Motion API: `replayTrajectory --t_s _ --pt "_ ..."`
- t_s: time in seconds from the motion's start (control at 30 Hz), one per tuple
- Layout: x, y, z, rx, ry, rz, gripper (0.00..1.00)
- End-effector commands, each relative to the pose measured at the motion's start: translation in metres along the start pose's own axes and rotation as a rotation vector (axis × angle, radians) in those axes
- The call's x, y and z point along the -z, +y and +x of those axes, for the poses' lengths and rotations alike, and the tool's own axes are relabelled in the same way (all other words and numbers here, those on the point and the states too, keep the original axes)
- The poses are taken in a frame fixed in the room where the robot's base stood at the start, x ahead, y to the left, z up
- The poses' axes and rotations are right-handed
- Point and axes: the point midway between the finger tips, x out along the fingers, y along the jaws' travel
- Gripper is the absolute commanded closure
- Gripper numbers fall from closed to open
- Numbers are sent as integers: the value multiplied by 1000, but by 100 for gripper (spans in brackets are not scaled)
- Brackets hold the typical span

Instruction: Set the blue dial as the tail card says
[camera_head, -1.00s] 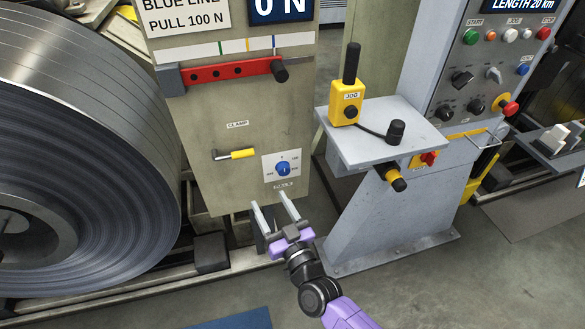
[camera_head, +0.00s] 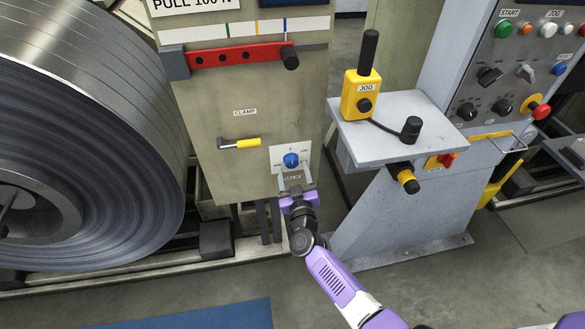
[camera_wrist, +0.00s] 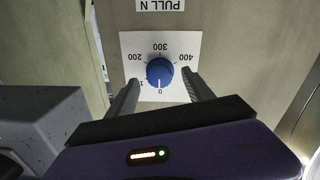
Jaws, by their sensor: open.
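The blue dial (camera_head: 291,160) sits on a white scale plate (camera_head: 276,153) low on the beige panel. In the wrist view the dial (camera_wrist: 160,70) has a white mark pointing down at 0. The scale shows 200, 300 and 400; the number at lower left is mostly hidden by a finger. My gripper (camera_head: 295,176) is open and empty at the plate. In the wrist view its fingers (camera_wrist: 161,76) stand either side of the dial; contact cannot be told. A white card (camera_head: 190,4), cut by the top edge, reads "PULL 100 N".
A yellow clamp lever (camera_head: 245,143) and a red bar (camera_head: 235,55) are on the panel above. A steel coil (camera_head: 90,130) stands left. A grey shelf (camera_head: 385,140) with a yellow jog box (camera_head: 361,98) juts out right. A control console (camera_head: 480,70) is beyond it.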

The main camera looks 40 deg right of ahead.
Motion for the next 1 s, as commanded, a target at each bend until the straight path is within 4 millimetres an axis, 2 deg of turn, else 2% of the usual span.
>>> replayTrajectory --t_s 0.2,0.53,0.83,1.0 --pt "-1 0 22 -1 0 1 40" --pt "0 0 25 0 0 1 40" --pt "0 0 25 0 0 1 98" --pt "0 0 25 0 0 7 100"
